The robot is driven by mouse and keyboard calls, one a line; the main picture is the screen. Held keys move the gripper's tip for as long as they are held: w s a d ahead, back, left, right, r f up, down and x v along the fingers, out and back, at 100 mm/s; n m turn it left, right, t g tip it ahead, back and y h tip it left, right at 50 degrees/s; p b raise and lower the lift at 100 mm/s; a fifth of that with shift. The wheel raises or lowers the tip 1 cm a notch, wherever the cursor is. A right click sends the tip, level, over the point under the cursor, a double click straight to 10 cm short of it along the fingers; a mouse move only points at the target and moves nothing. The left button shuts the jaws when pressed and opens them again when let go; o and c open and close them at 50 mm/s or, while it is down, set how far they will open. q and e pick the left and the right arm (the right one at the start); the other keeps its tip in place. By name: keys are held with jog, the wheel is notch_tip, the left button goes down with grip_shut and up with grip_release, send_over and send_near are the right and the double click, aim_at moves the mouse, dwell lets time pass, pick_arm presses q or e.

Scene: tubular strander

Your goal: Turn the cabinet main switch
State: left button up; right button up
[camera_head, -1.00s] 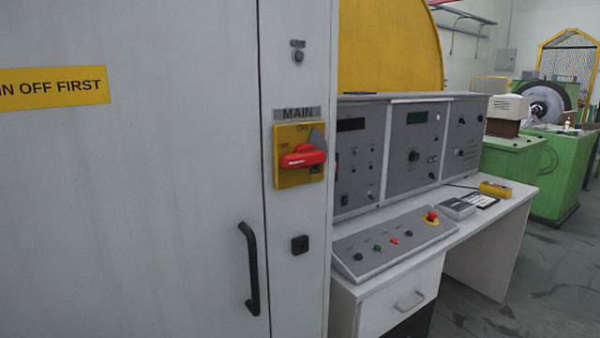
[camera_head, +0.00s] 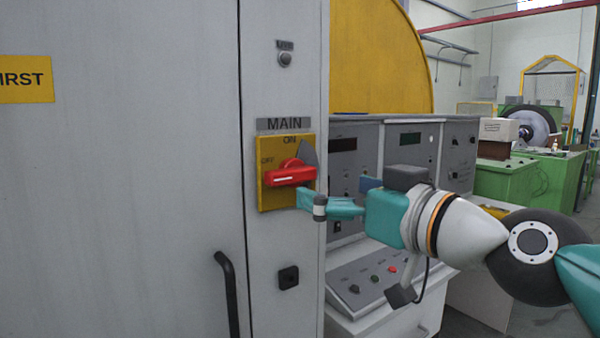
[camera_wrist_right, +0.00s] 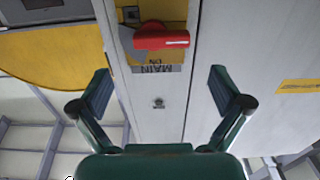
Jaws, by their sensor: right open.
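The main switch is a red rotary handle (camera_head: 290,175) on a yellow plate (camera_head: 272,199) under a MAIN label, on the narrow grey cabinet panel. The handle lies horizontal, its end pointing left toward OFF in the head view. My right gripper (camera_head: 308,198) comes in from the right, its fingers close to the plate's lower right side. In the right wrist view the open, empty fingers (camera_wrist_right: 160,92) stand wide apart, and the red handle (camera_wrist_right: 162,38) shows beyond them, apart from both. Contact with the panel cannot be told. My left gripper is not in view.
A black door handle (camera_head: 228,290) and a small black lock (camera_head: 288,277) are below the switch. A round button (camera_head: 285,58) is above it. The control desk (camera_head: 372,280) and its instrument panel stand right of the cabinet, behind my right arm.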

aim_at(297, 178)
jog(key=p+x, duration=0.2)
jog(key=x, duration=0.8)
jog(key=shift+w+a, duration=0.15)
